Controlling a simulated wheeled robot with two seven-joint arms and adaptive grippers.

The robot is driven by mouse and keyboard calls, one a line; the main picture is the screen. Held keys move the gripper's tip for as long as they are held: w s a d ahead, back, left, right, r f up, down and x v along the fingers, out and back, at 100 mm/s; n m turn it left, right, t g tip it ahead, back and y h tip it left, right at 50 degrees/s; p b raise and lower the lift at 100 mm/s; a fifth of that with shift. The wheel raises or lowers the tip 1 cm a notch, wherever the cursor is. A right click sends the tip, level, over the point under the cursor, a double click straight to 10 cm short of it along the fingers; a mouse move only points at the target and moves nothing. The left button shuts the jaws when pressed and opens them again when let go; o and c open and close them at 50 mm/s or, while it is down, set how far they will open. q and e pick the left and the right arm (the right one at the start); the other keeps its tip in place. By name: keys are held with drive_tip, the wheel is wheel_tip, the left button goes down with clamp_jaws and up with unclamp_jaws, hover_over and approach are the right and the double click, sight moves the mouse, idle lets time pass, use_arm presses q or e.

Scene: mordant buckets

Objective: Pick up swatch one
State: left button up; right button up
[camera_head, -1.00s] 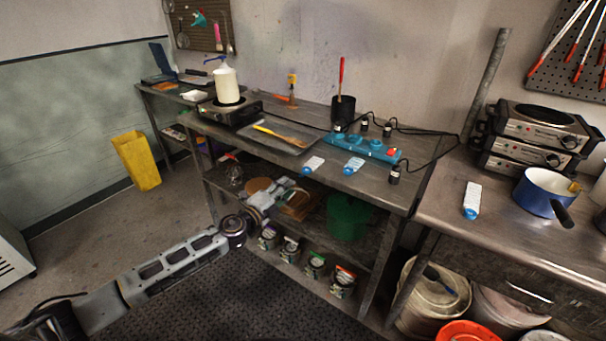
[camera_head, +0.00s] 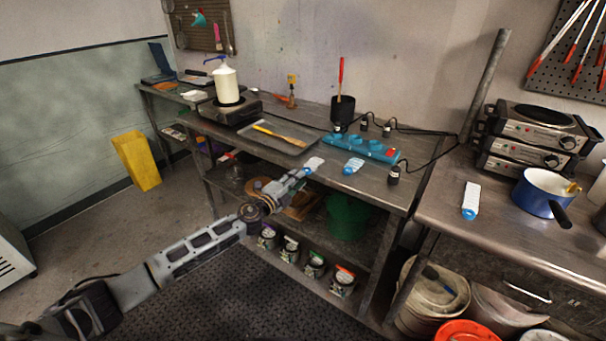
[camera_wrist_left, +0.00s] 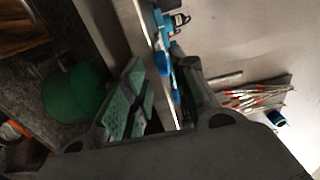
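Two white swatches with blue ends lie at the front edge of the middle bench in the head view: one on the left (camera_head: 313,163) and one to its right (camera_head: 353,165). A third white swatch (camera_head: 470,200) lies on the right bench. I cannot read which is numbered one. My left gripper (camera_head: 303,174) is at the bench's front edge, at the left swatch, partly covering its near end. In the left wrist view the fingers (camera_wrist_left: 160,62) stand apart, with blue and pale shapes seen between them; contact cannot be told. My right gripper is not in view.
A blue block (camera_head: 361,148) with cables sits behind the swatches. A tray (camera_head: 277,135) with a brush lies to the left. A black cup (camera_head: 343,109) stands at the back. A green bucket (camera_head: 349,216) and several cans are below. A blue pot (camera_head: 540,195) stands right.

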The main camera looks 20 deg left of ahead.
sight(302, 169)
use_arm(q)
drive_tip(key=shift+x, duration=1.85)
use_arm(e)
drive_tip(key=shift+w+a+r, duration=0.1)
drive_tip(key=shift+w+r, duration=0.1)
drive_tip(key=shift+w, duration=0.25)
use_arm(q)
drive_tip(key=shift+c, duration=0.2)
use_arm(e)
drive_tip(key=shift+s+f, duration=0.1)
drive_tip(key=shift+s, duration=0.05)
use_arm(q)
drive_tip(key=shift+c, duration=1.2)
clamp_jaws()
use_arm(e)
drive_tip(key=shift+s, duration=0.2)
use_arm(q)
drive_tip(key=shift+r+p, duration=1.15)
drive_tip(key=shift+r, duration=0.15)
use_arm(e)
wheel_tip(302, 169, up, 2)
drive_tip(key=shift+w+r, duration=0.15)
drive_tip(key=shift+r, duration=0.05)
